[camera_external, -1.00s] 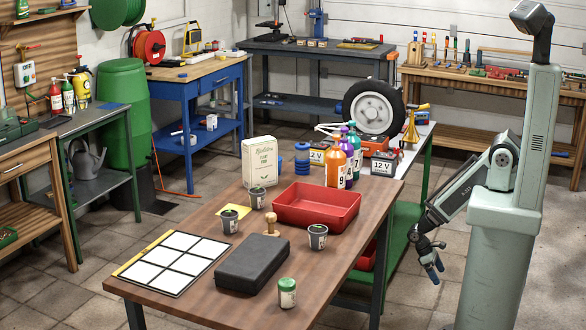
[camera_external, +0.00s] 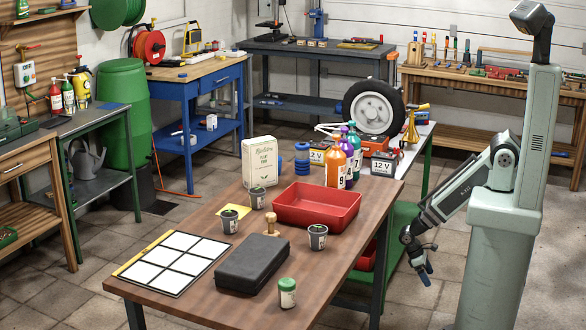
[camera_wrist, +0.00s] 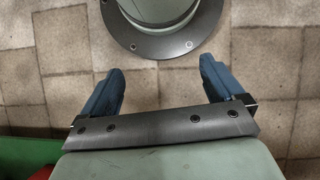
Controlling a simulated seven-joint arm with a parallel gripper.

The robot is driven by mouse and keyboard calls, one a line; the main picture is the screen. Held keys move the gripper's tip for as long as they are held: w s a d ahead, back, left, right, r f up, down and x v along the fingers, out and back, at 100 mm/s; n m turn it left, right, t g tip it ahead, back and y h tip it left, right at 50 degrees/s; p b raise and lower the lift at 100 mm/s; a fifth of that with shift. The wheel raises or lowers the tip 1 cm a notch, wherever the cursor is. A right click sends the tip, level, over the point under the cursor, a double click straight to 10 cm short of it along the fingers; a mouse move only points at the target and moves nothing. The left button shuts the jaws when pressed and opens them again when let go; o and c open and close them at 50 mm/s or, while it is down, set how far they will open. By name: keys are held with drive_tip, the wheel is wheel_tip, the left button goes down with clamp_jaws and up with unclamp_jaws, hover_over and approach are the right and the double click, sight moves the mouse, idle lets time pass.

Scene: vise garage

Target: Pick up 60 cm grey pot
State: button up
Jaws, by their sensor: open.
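Three small dark grey pots with pale labels stand upright on the brown wooden table (camera_external: 190,290). One pot (camera_external: 257,198) is beside the white carton, one pot (camera_external: 229,220) is nearer the yellow sheet, and one pot (camera_external: 317,236) is in front of the red tray. Their label text is too small to read, so I cannot tell which is the 60 cm one. My gripper (camera_external: 425,275) hangs to the right of the table, pointing down, away from all pots. In the wrist view my gripper (camera_wrist: 161,80) has its blue fingers apart with nothing between them.
On the table are a red tray (camera_external: 335,219), a black case (camera_external: 252,263), a white-squared board (camera_external: 172,262), a wooden stamp (camera_external: 270,222), a green-lidded jar (camera_external: 287,293) and a carton (camera_external: 259,162). Bottles (camera_external: 335,166) stand behind the tray. A green shelf (camera_external: 400,240) lies near my gripper.

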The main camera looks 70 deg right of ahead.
drive_tip(key=w+a+r+n+t, duration=0.15)
drive_tip(key=w+a, duration=0.25)
drive_tip(key=a, duration=0.4)
drive_tip(key=w+a+n+t+h, duration=0.1)
drive_tip(key=w+a+n, duration=0.2)
drive_tip(key=w+a, duration=0.3)
drive_tip(key=w+a+r+n+t, duration=0.1)
drive_tip(key=w+a+n, duration=0.15)
drive_tip(key=a, duration=0.65)
drive_tip(key=a+r+n+t, duration=0.2)
drive_tip(key=a+r+n, duration=0.15)
drive_tip(key=a, duration=1.25)
drive_tip(key=s+a+r+g+y, duration=0.1)
drive_tip(key=s+a+r, duration=0.2)
drive_tip(key=a+r, duration=0.25)
drive_tip(key=s+a+r+n+g, duration=0.1)
drive_tip(key=s+a+r, duration=0.25)
drive_tip(key=r, duration=0.35)
drive_tip(key=s+a+r+y, duration=0.1)
drive_tip(key=s+a+r, duration=0.2)
drive_tip(key=a+r, duration=0.3)
wheel_tip(320, 180, up, 30)
drive_tip(key=m+t, duration=0.3)
drive_tip(key=m, duration=0.1)
hover_over(318, 229)
wheel_tip(318, 229, down, 13)
drive_tip(key=shift+d+r, duration=0.1)
